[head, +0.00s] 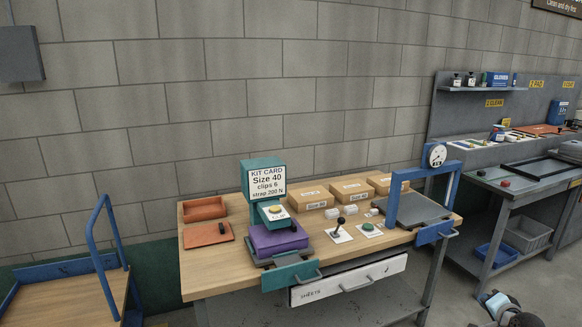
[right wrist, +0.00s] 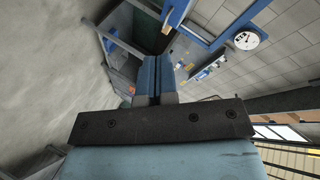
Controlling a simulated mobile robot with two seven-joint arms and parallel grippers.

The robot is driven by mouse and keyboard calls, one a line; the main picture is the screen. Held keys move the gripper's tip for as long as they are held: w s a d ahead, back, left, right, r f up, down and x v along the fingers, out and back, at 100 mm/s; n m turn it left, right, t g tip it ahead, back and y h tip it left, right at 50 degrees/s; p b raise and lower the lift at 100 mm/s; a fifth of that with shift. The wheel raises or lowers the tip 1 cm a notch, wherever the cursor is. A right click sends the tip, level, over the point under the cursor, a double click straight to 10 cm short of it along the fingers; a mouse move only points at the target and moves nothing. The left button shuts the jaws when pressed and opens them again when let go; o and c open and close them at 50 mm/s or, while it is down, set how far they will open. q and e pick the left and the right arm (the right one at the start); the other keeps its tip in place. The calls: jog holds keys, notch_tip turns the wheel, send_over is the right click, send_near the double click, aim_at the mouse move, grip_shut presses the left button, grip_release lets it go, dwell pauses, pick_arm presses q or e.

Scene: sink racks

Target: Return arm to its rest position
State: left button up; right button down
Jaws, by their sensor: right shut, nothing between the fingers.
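My right gripper (head: 492,299) shows at the bottom right edge of the head view, low over the floor and to the right of the wooden workbench (head: 225,268). In the right wrist view its two blue fingers (right wrist: 152,62) are together, with nothing between them. It is apart from the bench and the grey side counter (head: 490,183). My left gripper is not in view.
The bench carries a teal kit-card stand (head: 262,172), a purple block (head: 277,239), cardboard boxes (head: 305,195) and a blue frame (head: 393,200). A white drawer (head: 350,279) is at its front. A blue-railed cart (head: 60,290) stands left. Grey floor is open at bottom right.

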jog(key=d+r, duration=0.2)
jog(key=d, duration=0.2)
jog(key=s+a+f+n+g+y, duration=0.1)
jog(key=s+a+f+n, duration=0.5)
jog(key=s+a, duration=0.3)
jog(key=s+a+f+n+g+y, duration=0.1)
jog(key=s+a+f+n, duration=0.5)
jog(key=s, duration=0.5)
jog(key=s+a+n+g+y, duration=0.1)
jog(key=s+a+n, duration=0.3)
jog(key=s+a, duration=0.45)
jog(key=s+a+n+g+y, duration=0.1)
jog(key=s+a+n, duration=0.3)
jog(key=s, duration=0.7)
jog(key=a+r+m+t, duration=0.1)
jog(key=a+m, duration=0.5)
jog(key=a, duration=0.9)
notch_tip(320, 180, up, 11)
jog(key=p, duration=1.2)
jog(key=shift+s+d+r+n+t, duration=0.2)
jog(key=shift+d+n+t, duration=0.1)
jog(key=shift+n, duration=0.1)
